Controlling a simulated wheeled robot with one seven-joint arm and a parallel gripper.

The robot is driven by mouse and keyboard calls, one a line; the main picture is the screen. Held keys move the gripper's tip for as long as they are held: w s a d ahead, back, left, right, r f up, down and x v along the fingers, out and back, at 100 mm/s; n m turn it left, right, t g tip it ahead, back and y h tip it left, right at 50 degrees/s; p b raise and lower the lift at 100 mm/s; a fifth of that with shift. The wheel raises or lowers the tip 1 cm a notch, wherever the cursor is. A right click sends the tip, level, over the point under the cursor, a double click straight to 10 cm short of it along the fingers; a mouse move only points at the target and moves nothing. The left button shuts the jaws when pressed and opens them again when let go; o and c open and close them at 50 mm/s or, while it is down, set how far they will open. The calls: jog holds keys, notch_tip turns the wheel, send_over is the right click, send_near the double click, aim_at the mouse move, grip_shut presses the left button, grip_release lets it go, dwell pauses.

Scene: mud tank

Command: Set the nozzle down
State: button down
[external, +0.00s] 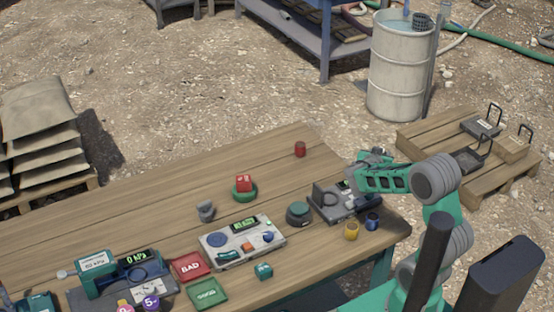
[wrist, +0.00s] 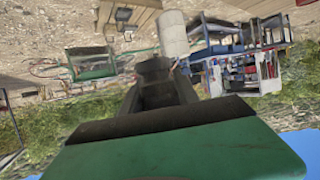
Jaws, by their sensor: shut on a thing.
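My gripper (external: 368,168) is above the right end of the wooden table, near a grey device with a small green display (external: 345,200). It is shut, and a small dark grey part at its tip, which I take to be the nozzle (external: 374,154), shows only partly. The fingers hide the rest of it. In the wrist view the dark jaws (wrist: 158,82) stand out against the yard, and the held part cannot be told apart from them.
A drum (external: 397,70) and a pallet (external: 420,135) stand beyond. The table's back left is clear.

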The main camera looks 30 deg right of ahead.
jog(key=a+r+m+g+h+p, duration=0.1)
jog(key=a+r+m+g+p, duration=0.1)
jog(key=a, duration=1.9)
jog(key=p, duration=0.2)
send_over(303, 184)
jog(key=f, duration=0.8)
jog(key=shift+s+d+f, duration=0.1)
jog(key=shift+s+f, duration=0.25)
jog(key=shift+w+f, duration=0.2)
jog(key=shift+f, duration=0.05)
jog(key=f, duration=0.1)
jog(key=f+p, duration=0.1)
jog(key=f, duration=0.1)
jog(key=shift+w+f+p, duration=0.15)
jog(key=shift+w+p, duration=0.1)
jog(key=shift+p, duration=0.1)
jog(key=shift+f+b, duration=0.3)
jog(key=shift+b, duration=0.05)
jog(key=c, duration=0.9)
grip_release()
